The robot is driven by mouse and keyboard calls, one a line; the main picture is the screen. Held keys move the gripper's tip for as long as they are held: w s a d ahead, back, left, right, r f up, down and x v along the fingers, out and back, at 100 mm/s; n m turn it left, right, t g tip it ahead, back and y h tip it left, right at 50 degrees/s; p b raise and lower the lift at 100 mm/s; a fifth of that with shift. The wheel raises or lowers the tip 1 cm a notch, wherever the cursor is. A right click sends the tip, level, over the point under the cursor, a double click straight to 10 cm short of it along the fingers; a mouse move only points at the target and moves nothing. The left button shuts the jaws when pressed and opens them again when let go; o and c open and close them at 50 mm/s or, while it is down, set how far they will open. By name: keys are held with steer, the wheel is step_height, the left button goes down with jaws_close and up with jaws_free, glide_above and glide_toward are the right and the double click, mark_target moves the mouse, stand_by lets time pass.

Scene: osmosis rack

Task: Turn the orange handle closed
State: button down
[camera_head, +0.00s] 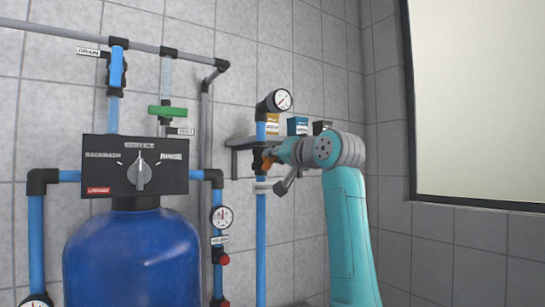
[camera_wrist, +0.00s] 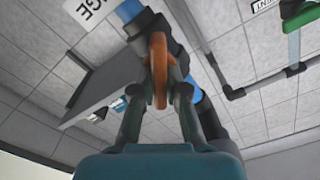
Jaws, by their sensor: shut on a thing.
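The orange handle (camera_wrist: 159,70) is on a black valve body (camera_wrist: 150,22) on the blue pipe, in the upper middle of the wrist view. My gripper (camera_wrist: 160,88) has its two dark fingers on either side of the handle and is shut on it. In the head view the orange handle (camera_head: 268,161) shows as a small patch at the tip of my gripper (camera_head: 272,157), on the vertical blue pipe (camera_head: 261,225). The gripper and wrist hide part of the valve there. The handle's exact angle to the pipe is hard to tell.
A gauge (camera_head: 275,101) sits above the valve. A grey shelf (camera_head: 238,143) with small boxes (camera_head: 297,125) is on the wall behind. To the left are a blue tank (camera_head: 132,260), a black control head (camera_head: 136,165) and a green handle (camera_head: 167,112). Free room lies right of my arm.

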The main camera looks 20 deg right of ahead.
steer(key=m, duration=0.5)
steer(key=shift+d+f+m, duration=0.15)
steer(key=shift+m, duration=0.15)
steer(key=m, duration=0.5)
steer(key=shift+w+f+m, duration=0.1)
steer(key=shift+f+m, duration=0.1)
steer(key=shift+m, duration=0.1)
steer(key=c, duration=1.2)
jaws_free()
steer(key=v, duration=1.2)
